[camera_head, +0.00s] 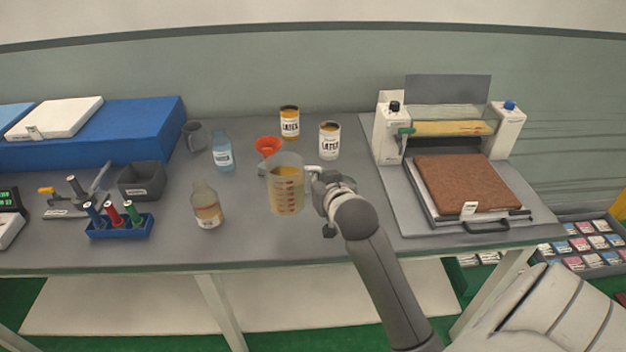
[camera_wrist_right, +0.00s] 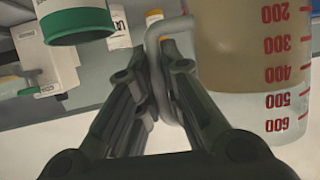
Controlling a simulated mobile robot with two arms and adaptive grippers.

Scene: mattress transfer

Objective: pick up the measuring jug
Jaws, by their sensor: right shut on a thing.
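The measuring jug (camera_head: 286,192) is clear, with red markings and a tan liquid inside. It stands upright near the middle of the bench in the head view. In the right wrist view the jug (camera_wrist_right: 248,65) fills the right side, with its red numbers upside down. My right gripper (camera_head: 319,186) is at the jug's right side, shut on its handle (camera_wrist_right: 163,38). The gripper's fingers (camera_wrist_right: 166,62) close around the handle in the wrist view. I cannot tell whether the jug's base touches the bench. My left gripper is not in view.
An orange-red funnel (camera_head: 268,146) and two latex cans (camera_head: 290,122) (camera_head: 329,141) stand behind the jug. A bottle (camera_head: 207,207) and a blue bottle (camera_head: 222,151) are left of it. A roller machine (camera_head: 391,135) is at right. The front bench below the jug is clear.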

